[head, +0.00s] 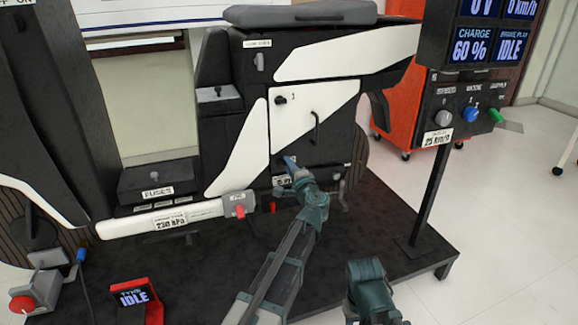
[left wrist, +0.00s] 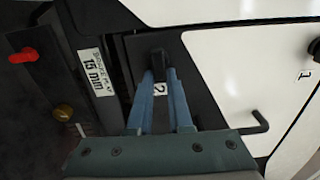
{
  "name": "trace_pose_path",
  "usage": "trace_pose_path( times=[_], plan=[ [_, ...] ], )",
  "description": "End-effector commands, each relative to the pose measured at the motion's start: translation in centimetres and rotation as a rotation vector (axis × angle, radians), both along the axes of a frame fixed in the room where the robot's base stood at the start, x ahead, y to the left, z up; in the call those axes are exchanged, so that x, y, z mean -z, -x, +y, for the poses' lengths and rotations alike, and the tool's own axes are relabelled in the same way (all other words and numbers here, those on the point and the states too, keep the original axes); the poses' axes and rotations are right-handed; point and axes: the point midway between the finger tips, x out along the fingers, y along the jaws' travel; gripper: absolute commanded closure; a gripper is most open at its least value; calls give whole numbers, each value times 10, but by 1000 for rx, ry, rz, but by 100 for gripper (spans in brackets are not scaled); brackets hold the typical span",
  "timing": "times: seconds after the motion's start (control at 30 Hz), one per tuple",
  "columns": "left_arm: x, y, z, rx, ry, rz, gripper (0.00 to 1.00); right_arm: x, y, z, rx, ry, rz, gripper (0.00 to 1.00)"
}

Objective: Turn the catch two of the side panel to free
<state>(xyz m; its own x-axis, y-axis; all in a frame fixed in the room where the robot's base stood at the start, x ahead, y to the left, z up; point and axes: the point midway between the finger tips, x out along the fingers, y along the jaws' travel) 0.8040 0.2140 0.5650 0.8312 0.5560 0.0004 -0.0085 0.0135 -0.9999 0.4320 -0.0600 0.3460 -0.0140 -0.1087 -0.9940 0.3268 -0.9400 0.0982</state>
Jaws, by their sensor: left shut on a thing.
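The side panel (head: 330,100) is the white and black panel in the middle of the rig; its white face also fills the right of the left wrist view (left wrist: 235,75). Catch two (left wrist: 158,58) is a small dark knob by the label "2". My left gripper (left wrist: 160,74) is shut on it, with one blue finger on each side. In the head view this gripper (head: 289,164) is at the panel's lower edge and hides the catch. Catch one (head: 281,99) is a dark knob higher on the panel, apart from the gripper. My right gripper's fingers do not show.
A bent black handle (head: 316,128) stands out from the panel. Below left are a white tube (head: 170,218) with a red part and the fuse box (head: 158,183). A display post (head: 430,180) stands at the right. The platform's front right is mostly clear.

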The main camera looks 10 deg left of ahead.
Motion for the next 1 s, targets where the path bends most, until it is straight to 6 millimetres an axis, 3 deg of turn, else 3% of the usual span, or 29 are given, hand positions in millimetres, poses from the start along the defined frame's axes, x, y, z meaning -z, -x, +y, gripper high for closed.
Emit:
trace_pose_path(
  times=[0.03,0.3,0.33,0.5,0.8,1.0],
  plan=[
    [1,4,7,-18,3,0,100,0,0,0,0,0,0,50],
    [1,4,7,-18,3,0,100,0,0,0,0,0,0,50],
    [1,4,7,-18,3,0,79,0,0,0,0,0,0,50],
    [0,3,6,-14,1,0,52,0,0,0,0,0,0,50],
    [0,4,2,-8,1,-1,52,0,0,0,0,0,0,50],
    [0,28,-13,-6,0,0,52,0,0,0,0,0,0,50]
  ],
)
